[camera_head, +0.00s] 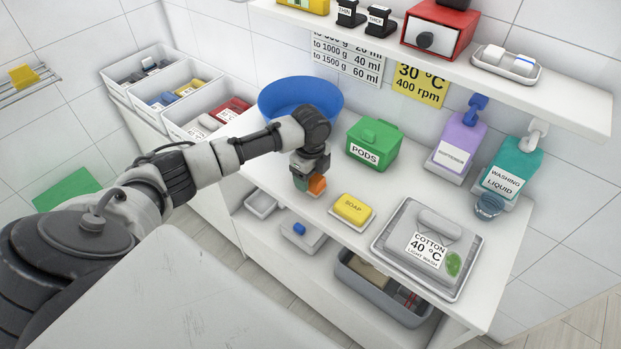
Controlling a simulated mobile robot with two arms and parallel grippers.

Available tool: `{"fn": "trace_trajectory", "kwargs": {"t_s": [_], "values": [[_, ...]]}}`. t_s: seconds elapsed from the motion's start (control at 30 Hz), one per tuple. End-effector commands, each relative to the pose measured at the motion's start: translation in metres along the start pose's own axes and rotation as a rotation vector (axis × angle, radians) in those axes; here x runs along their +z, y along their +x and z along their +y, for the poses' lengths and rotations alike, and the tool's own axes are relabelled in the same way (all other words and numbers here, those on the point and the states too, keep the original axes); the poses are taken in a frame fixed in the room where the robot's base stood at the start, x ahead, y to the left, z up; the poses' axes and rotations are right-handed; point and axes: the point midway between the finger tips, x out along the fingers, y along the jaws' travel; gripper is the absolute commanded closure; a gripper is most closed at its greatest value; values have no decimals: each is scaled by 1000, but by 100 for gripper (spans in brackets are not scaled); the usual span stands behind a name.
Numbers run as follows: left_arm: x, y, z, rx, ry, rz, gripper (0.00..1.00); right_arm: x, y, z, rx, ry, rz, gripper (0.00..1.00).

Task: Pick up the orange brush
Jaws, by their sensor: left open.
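The orange brush (317,185) is a small orange block on the white table (285,192), near its front left edge. My left arm comes in from the left, and my left gripper (309,177) points down right at the brush. The gripper is open. Its fingers and palm hide part of the brush, so I cannot tell whether the brush lies fully between the fingers or touches them. My right gripper is not in view.
A yellow soap bar (352,210) lies right of the brush. A blue bowl (300,96) and a green pods box (373,144) stand behind. A tray (385,249) with folded cloth fills the right side. A shelf (560,100) overhangs the back.

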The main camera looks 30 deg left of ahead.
Motion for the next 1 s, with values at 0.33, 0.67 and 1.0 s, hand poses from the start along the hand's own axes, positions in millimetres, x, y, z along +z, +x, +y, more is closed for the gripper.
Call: {"fn": "trace_trajectory", "kwargs": {"t_s": [0.33,0.67,1.0], "values": [[0,14,0,-2,1,-1,36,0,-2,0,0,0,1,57],[0,13,0,-2,1,-1,82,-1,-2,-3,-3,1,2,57],[0,9,0,-3,1,-1,83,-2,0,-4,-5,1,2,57]]}}
